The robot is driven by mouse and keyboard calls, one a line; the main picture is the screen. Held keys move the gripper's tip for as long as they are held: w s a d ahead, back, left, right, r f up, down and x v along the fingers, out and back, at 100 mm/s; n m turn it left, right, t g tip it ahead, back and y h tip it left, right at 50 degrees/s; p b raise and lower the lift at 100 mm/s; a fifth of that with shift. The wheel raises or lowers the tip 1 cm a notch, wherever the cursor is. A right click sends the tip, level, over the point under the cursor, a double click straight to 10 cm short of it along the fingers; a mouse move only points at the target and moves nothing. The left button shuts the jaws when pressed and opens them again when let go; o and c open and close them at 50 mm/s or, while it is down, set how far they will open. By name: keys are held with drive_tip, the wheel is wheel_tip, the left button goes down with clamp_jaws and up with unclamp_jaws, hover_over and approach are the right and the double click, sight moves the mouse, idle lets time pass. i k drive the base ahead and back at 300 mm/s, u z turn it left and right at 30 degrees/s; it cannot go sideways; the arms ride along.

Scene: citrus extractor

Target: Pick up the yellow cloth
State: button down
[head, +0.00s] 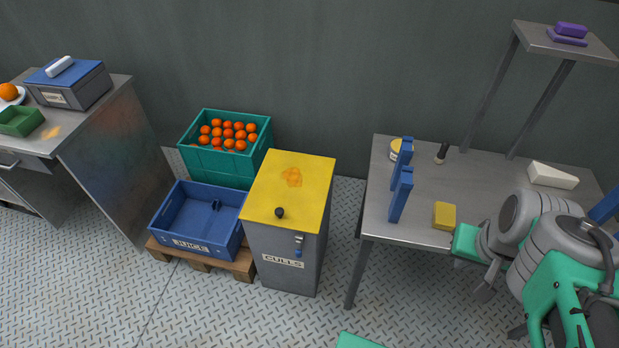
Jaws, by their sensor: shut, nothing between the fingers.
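A small yellow folded piece, which looks like the yellow cloth (445,215), lies flat near the front edge of the grey metal table (480,190). My arm reaches in from the right in the head view. My gripper (485,291) is seen small and partly behind my own arm links, below and to the right of the cloth, in front of the table edge. It is shut and holds nothing. It is apart from the cloth.
Blue upright pieces (401,194), a small tub (395,149), a dark-handled tool (441,153) and a white wedge (552,176) are on the table. A raised shelf (560,43) stands behind. The yellow-lidded CULLS bin (262,196) stands left, beside a blue JUICE crate (173,226).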

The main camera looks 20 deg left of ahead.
sight(444, 214)
drive_tip(key=u, duration=0.05)
drive_tip(key=k, duration=0.5)
drive_tip(key=z, duration=1.2)
drive_tip(key=i, duration=1.15)
drive_tip(key=u, duration=3.15)
drive_tip(key=i, duration=0.5)
drive_tip(key=z, duration=0.05)
